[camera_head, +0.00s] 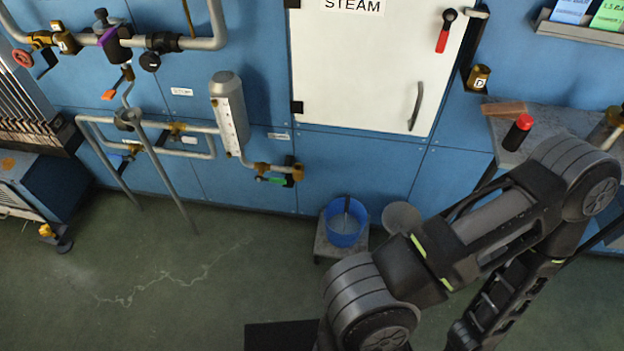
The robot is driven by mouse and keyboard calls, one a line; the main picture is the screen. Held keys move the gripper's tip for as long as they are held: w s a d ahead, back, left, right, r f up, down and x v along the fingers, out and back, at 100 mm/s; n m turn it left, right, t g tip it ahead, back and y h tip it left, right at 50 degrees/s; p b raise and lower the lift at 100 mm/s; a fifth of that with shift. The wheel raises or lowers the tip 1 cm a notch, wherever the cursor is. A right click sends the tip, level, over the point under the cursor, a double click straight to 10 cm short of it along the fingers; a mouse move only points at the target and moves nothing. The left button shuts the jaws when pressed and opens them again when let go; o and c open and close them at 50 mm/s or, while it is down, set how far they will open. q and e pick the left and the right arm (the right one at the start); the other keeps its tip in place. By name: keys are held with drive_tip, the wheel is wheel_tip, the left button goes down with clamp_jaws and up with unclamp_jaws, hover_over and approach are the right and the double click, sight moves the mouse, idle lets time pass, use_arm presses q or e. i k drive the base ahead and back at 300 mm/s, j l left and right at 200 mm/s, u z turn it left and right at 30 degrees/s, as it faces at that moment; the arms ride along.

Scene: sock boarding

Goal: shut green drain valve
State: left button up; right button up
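The drain valve (275,170) is a brass fitting low on the blue wall, at the foot of a grey cylinder with a white gauge strip. Its green handle (277,181) is small and lies about level, roughly along the short pipe. Its exact angle is hard to tell at this size. No gripper is near or touching it. One of my arms fills the lower right, bent at the elbow, and its gripper is outside the picture. My other gripper is not in view either.
A blue bucket (345,222) stands on a low grey stand right of the valve. Pipes on a floor-standing frame (165,180) are to the left. A white steam cabinet door (372,70) is above. A grey bench (560,122) stands right. The floor before the valve is clear.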

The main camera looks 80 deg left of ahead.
sight(259, 178)
drive_tip(key=u, duration=2.4)
drive_tip(key=i+j, duration=0.1)
drive_tip(key=i+j+u, duration=0.15)
drive_tip(key=j, duration=0.2)
drive_tip(key=i+j, duration=0.15)
drive_tip(key=j, duration=0.2)
drive_tip(key=i+j, duration=0.35)
drive_tip(key=j, duration=0.3)
